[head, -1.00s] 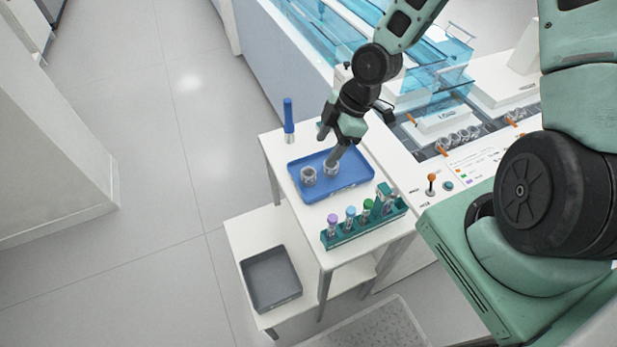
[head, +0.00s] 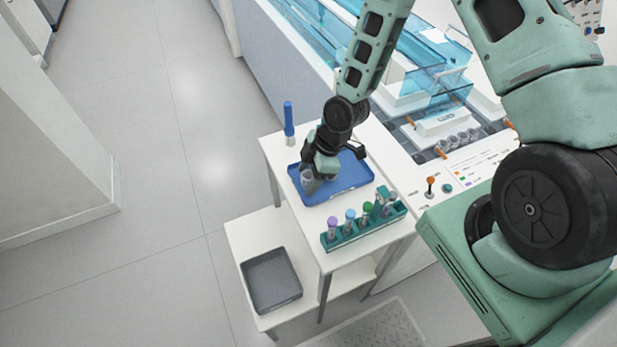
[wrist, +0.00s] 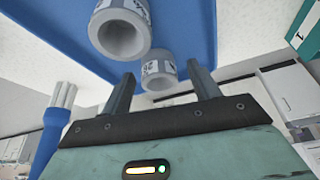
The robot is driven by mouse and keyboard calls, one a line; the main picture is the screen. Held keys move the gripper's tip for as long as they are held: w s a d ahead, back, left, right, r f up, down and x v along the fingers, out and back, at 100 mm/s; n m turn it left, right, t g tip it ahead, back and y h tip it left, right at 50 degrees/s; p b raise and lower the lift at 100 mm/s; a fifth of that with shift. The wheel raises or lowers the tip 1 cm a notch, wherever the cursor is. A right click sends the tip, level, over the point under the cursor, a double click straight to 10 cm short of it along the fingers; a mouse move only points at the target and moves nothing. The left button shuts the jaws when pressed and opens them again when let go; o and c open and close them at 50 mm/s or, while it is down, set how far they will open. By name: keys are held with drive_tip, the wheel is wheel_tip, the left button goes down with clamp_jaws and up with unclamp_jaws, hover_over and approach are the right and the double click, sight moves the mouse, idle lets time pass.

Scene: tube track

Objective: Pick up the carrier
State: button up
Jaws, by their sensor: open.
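Two grey ring-shaped carriers with printed sides show in the wrist view on the blue tray (wrist: 200,20). The larger-looking carrier (wrist: 122,38) is up and to the left. The other carrier (wrist: 158,76) appears between my fingertips in the picture. My gripper (wrist: 161,76) is open with nothing clamped; whether the fingers touch that carrier, I cannot tell. In the head view, my gripper (head: 314,172) is low over the left part of the blue tray (head: 350,181). One carrier (head: 307,181) shows beside it; the other is hidden behind my gripper.
A teal rack (head: 365,228) with several capped tubes stands at the table's front. A blue-handled tool (head: 289,122) stands at the back left corner. A grey bin (head: 271,280) sits on the lower shelf. A machine with clear blue covers (head: 435,72) is behind, at right.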

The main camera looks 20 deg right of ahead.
drive_tip(key=c, duration=0.8)
drive_tip(key=shift+c, duration=0.2)
wheel_tip(320, 180, up, 15)
drive_tip(key=p, duration=0.4)
